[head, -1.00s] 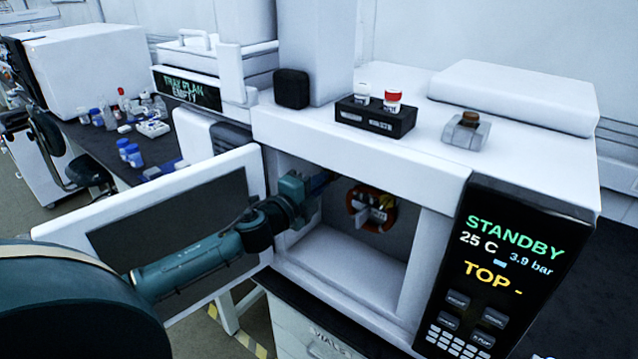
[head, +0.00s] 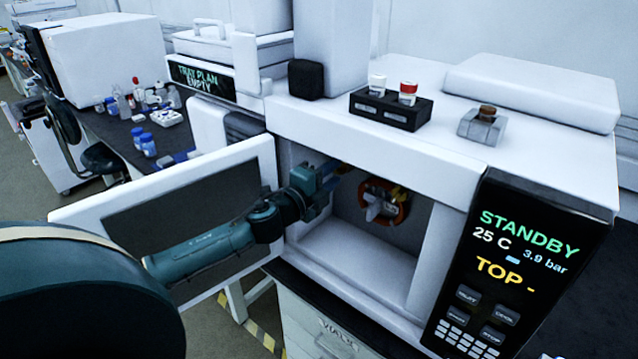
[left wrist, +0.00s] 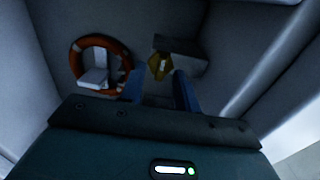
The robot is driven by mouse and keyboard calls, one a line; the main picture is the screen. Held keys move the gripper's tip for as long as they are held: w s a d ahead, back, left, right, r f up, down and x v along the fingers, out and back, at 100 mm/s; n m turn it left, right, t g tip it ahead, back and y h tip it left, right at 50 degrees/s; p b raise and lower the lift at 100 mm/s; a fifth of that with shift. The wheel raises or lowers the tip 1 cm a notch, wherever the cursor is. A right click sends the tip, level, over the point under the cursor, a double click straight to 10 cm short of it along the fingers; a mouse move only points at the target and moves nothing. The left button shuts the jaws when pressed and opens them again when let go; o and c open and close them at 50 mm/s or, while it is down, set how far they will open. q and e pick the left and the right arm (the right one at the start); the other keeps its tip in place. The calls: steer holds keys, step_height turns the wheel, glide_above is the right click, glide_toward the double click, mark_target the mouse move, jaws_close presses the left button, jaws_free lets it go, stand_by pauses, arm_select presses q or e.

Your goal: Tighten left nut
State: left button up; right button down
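My left gripper (head: 337,178) reaches through the open front of the white oven (head: 380,145) into its chamber. In the left wrist view its two blue fingers stand apart, with a gap between the fingertips (left wrist: 158,86). A brass-coloured nut (left wrist: 160,66) shows beyond and in line with that gap, under a dark grey block (left wrist: 182,54). Whether the fingertips touch the nut cannot be told. An orange ring (left wrist: 76,65) with a white piece inside it is left of the nut there; in the head view this ring (head: 405,210) is right of the gripper. My right gripper is out of view.
The oven door (head: 70,213) stands open at the left, behind my forearm. The chamber walls are close around the gripper. A black rack (head: 390,112) with two capped vials and a grey block (head: 480,127) stand on top. The display panel (head: 510,255) reads STANDBY.

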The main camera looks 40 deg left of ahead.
arm_select(q)
steer(key=shift+s+f, duration=0.15)
steer(key=shift+s, duration=0.3)
steer(key=s+a+b, duration=0.1)
steer(key=s+b, duration=0.1)
steer(key=s, duration=1)
steer(key=shift+b, duration=0.3)
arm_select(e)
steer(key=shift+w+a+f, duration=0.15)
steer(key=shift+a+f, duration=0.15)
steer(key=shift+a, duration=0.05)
arm_select(q)
steer(key=s+d+f+n+g, duration=0.2)
steer(key=s+d+f+n, duration=0.25)
steer(key=f, duration=0.55)
steer(key=s+d+f+n+g, duration=0.3)
steer(key=f+n, duration=0.3)
steer(key=f, duration=0.3)
steer(key=s+d+f+n+g+h, duration=0.1)
steer(key=s+d+f+n, duration=0.1)
steer(key=d, duration=0.4)
steer(key=s+d+f+n+g, duration=0.1)
steer(key=s+d+f+n, duration=0.2)
steer(key=d+f, duration=0.3)
steer(key=shift+s+d+f+n+g+h, duration=0.3)
steer(key=shift+s+d+n+g+h, duration=0.1)
steer(key=shift+s+d, duration=0.45)
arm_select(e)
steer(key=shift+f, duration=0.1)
